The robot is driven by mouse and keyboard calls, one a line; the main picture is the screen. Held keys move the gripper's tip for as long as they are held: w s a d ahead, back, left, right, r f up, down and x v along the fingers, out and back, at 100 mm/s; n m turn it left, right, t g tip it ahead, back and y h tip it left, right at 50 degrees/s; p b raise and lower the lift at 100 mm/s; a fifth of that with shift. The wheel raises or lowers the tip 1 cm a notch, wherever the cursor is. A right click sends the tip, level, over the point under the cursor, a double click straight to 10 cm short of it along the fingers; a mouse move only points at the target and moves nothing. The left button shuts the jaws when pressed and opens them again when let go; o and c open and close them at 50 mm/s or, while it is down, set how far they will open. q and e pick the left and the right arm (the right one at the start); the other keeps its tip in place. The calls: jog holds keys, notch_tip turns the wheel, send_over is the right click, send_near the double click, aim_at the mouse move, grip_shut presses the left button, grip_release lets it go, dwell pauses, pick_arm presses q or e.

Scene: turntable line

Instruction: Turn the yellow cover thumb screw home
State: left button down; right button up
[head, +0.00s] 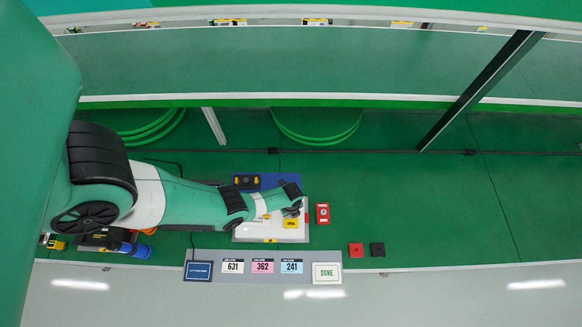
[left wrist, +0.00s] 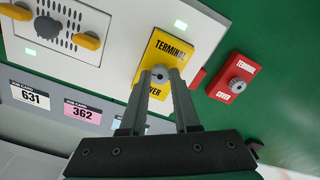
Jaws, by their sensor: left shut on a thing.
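The yellow terminal cover (left wrist: 190,42) sits on a white panel (left wrist: 124,22), with a grey thumb screw (left wrist: 160,71) at its middle. My left gripper (left wrist: 161,78) reaches over the cover with its fingers shut on the thumb screw, one on each side. In the head view the yellow cover (head: 290,224) shows just below my left gripper (head: 294,211), which hides the screw there. How deep the screw sits cannot be seen. My right gripper is in neither view.
A red terminal cover (left wrist: 236,75) with its own screw lies right of the panel. Yellow knobs (left wrist: 89,41) flank a grille on the panel. A grey strip with cards and a DONE sign (head: 327,272) lies in front.

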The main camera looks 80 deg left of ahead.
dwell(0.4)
pick_arm(q)
jog(key=c, duration=0.6)
grip_release()
